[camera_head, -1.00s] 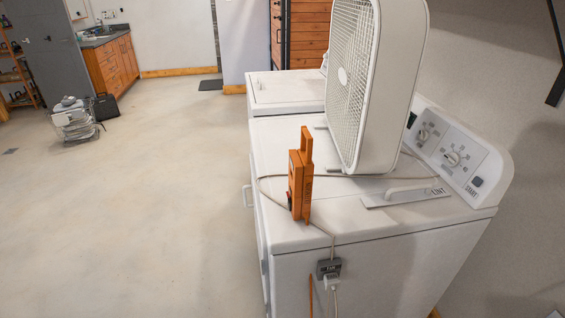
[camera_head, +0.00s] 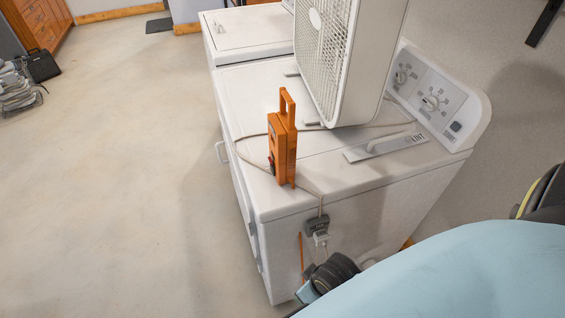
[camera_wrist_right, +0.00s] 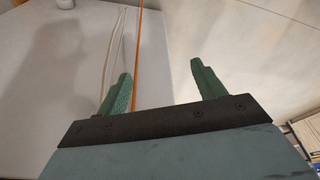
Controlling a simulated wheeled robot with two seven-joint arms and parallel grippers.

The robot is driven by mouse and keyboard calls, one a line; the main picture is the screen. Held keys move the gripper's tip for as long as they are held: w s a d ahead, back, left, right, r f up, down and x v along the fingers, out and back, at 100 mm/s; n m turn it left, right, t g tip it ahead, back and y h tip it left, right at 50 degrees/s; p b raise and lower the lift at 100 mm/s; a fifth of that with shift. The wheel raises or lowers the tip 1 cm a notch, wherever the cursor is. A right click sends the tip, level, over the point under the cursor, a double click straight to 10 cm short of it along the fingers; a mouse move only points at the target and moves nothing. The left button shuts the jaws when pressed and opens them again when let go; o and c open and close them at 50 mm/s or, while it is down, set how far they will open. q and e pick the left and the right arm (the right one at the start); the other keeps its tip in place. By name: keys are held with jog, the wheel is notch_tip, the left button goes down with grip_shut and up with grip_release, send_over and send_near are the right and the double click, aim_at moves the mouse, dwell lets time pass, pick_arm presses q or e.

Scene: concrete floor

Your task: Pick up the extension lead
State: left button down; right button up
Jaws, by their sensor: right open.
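An orange box with a handle on top (camera_head: 283,150), which looks like the extension lead, stands upright on the white dryer top near its front edge. A thin orange cord (camera_head: 302,258) hangs down the dryer's side; it also shows in the right wrist view (camera_wrist_right: 138,45). A grey plug block (camera_head: 317,226) with a white plug (camera_head: 321,240) hangs just below the top edge. My right gripper (camera_wrist_right: 161,84) is open, its green fingers apart with nothing held between them. In the head view my right arm comes in low at the right, below the plugs. My left gripper is out of view.
A white box fan (camera_head: 345,60) stands on the dryer (camera_head: 235,95) behind the orange box, near the control panel (camera_head: 435,100). A pale cord (camera_head: 365,128) runs across the top. Open concrete floor (camera_head: 110,180) lies to the left.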

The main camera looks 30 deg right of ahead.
jog(key=w+r+t+p, duration=0.1)
jog(key=w+r+t, duration=0.25)
jog(key=r, duration=1.15)
jog(key=m+t+h, duration=0.3)
jog(key=m+t, duration=0.2)
jog(key=t, duration=0.2)
send_near(290, 138)
jog(key=f, duration=0.1)
jog(key=shift+h, duration=0.3)
jog(key=x, duration=0.7)
jog(key=shift+w+r, duration=0.25)
jog(key=shift+w, duration=0.3)
jog(key=shift+a+x, duration=0.15)
jog(key=shift+x, duration=1.4)
jog(key=shift+a+x, duration=0.1)
jog(key=shift+x, duration=1.45)
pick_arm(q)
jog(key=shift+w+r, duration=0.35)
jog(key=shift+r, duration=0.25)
pick_arm(e)
jog(key=shift+r, duration=0.1)
grip_shut()
jog(key=shift+w+r, duration=0.1)
